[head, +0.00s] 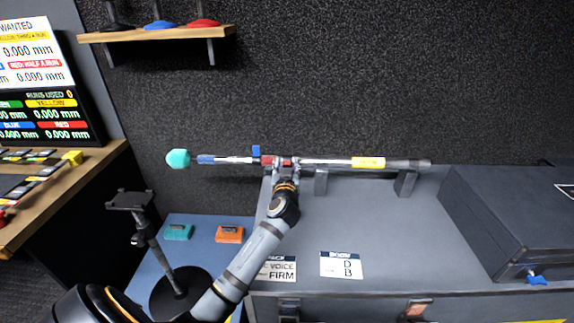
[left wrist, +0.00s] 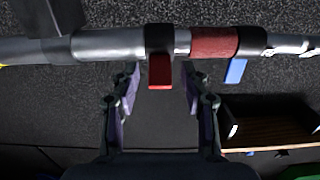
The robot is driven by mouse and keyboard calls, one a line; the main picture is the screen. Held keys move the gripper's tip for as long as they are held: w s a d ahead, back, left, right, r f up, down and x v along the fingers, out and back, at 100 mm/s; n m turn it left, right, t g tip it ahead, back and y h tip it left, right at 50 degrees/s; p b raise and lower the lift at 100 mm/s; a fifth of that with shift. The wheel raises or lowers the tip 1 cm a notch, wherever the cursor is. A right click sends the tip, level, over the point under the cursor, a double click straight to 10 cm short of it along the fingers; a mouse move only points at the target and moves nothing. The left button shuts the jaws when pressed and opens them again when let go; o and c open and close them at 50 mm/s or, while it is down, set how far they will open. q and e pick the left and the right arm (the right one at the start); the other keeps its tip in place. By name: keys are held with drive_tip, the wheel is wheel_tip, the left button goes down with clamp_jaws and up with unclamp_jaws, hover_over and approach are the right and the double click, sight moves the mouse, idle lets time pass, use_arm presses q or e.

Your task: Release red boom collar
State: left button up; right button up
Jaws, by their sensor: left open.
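The boom pole (head: 325,161) lies level across the head view, with a teal tip (head: 178,158) at its left end. A red collar section (head: 268,160) sits just left of my left gripper (head: 287,163). In the left wrist view the pole (left wrist: 105,44) crosses the top. A red lever tab (left wrist: 160,72) hangs from a black collar, beside a red band (left wrist: 214,42). My left gripper (left wrist: 160,78) is open, its fingers on either side of the red tab with gaps visible. In the head view the gripper hides part of the pole. My right gripper is out of view.
A blue tab (head: 256,151) and a yellow band (head: 368,162) are also on the pole. Supports (head: 406,183) hold it above a grey case top. A black stand (head: 170,280) is at lower left, a dark box (head: 515,215) at right, a shelf (head: 160,34) above.

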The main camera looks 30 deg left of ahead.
use_arm(q)
drive_tip(key=v, duration=1.2)
drive_tip(key=shift+f, duration=0.1)
